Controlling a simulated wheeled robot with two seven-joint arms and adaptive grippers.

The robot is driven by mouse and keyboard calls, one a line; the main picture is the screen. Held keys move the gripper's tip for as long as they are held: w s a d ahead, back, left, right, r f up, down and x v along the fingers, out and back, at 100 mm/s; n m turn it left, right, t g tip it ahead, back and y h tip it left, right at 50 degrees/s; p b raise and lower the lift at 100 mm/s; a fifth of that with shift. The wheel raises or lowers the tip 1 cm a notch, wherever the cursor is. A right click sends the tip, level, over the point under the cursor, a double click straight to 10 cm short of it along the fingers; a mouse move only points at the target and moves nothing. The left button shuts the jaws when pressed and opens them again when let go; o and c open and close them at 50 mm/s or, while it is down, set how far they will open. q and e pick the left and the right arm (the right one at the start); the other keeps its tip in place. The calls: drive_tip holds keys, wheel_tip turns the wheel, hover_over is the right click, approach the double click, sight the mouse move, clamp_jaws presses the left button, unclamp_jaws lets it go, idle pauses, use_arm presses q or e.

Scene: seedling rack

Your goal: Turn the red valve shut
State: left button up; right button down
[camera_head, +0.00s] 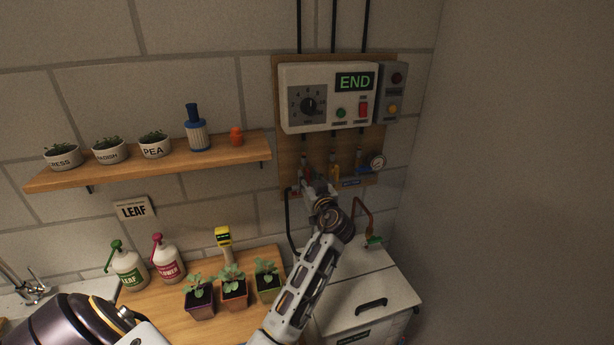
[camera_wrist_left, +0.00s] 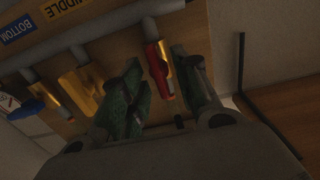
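The red valve (camera_head: 306,173) is on the wooden board under the white control box, partly hidden by my left gripper (camera_head: 314,188). In the left wrist view the red valve lever (camera_wrist_left: 154,65) lies roughly in line with its pipe, beside a brass body. My left gripper's green-padded fingers (camera_wrist_left: 160,88) stand on either side of the lever, open, with the right finger very close to it. Whether they touch it I cannot tell. My right gripper is not in view.
A yellow valve (camera_head: 335,173) and a blue valve (camera_head: 366,170) sit to the right, near a gauge (camera_head: 377,162). The control box (camera_head: 328,97) reads END. Potted seedlings (camera_head: 232,287) stand on the bench below left. A white cabinet (camera_head: 368,296) is below.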

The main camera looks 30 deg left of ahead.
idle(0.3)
use_arm(q)
clamp_jaws()
